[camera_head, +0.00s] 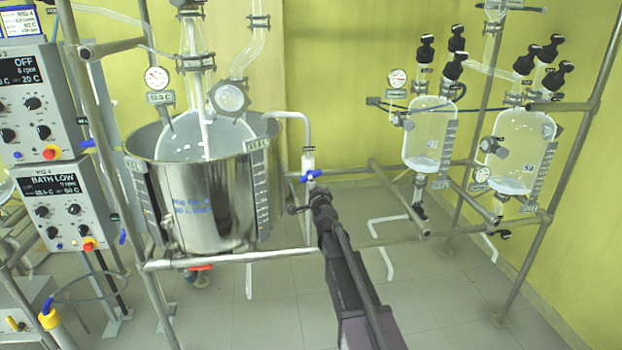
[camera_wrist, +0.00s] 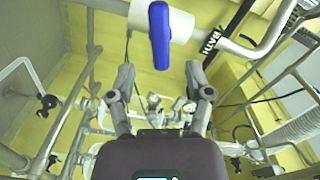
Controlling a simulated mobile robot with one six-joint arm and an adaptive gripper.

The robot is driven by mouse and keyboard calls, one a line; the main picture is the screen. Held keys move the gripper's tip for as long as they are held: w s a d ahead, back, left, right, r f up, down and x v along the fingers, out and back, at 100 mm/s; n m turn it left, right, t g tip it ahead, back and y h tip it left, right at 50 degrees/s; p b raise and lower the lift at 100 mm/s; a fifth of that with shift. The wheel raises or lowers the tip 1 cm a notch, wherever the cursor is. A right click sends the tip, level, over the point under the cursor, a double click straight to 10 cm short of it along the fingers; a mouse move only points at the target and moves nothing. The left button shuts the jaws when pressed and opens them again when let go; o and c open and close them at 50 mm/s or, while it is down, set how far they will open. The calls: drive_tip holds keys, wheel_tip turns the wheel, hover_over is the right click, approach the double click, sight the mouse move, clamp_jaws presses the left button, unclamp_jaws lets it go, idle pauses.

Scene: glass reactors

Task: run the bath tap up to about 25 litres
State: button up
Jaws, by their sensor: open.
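The bath tap is a white valve body with a blue lever (camera_head: 310,176) on a pipe that curves over the rim of the steel bath (camera_head: 205,215). In the wrist view the blue lever (camera_wrist: 158,36) stands roughly upright in the picture, just beyond the fingertips. My gripper (camera_head: 308,203) is a little below the tap in the head view. In the wrist view my gripper (camera_wrist: 161,80) is open and empty, its fingers apart from the lever. The lower control box (camera_head: 63,205) reads BATH LOW. A level scale (camera_head: 260,185) runs down the bath's right side; its water level is unreadable.
A round glass reactor (camera_head: 205,135) sits in the bath. A red-handled valve (camera_head: 200,267) is under it. Metal frame rails (camera_head: 235,257) cross in front. Two smaller glass vessels (camera_head: 430,135) (camera_head: 515,155) hang at the right. Floor (camera_head: 440,300) is clear at the lower right.

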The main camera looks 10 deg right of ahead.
drive_tip(key=shift+w, duration=3.15)
drive_tip(key=shift+c, duration=0.2)
clamp_jaws()
